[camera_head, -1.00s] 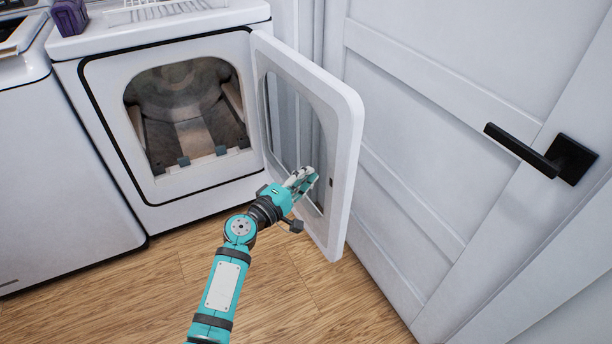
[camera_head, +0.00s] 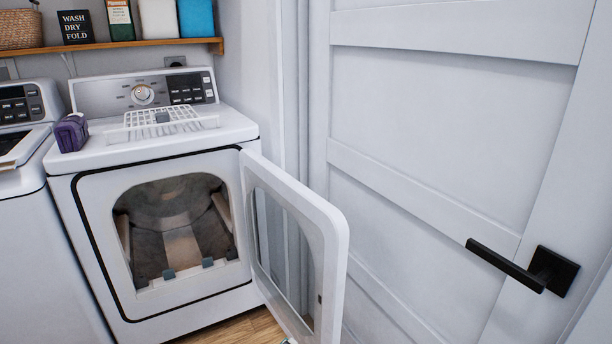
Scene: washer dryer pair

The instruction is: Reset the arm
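The white dryer (camera_head: 83,228) stands in the left half of the head view. Its door (camera_head: 333,262) is swung wide open to the right, and the drum (camera_head: 172,232) shows through the opening. At the bottom edge, below the door, a tiny teal and white bit of my arm or gripper shows. It is too little to tell which part it is. No gripper fingers can be made out in this view.
A white room door (camera_head: 430,125) with a black lever handle (camera_head: 505,266) is on the right, close to the open dryer door. The washer (camera_head: 45,260) stands at left. A purple item (camera_head: 71,133) and a white rack (camera_head: 150,124) sit on the dryer top. A shelf (camera_head: 110,47) is above.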

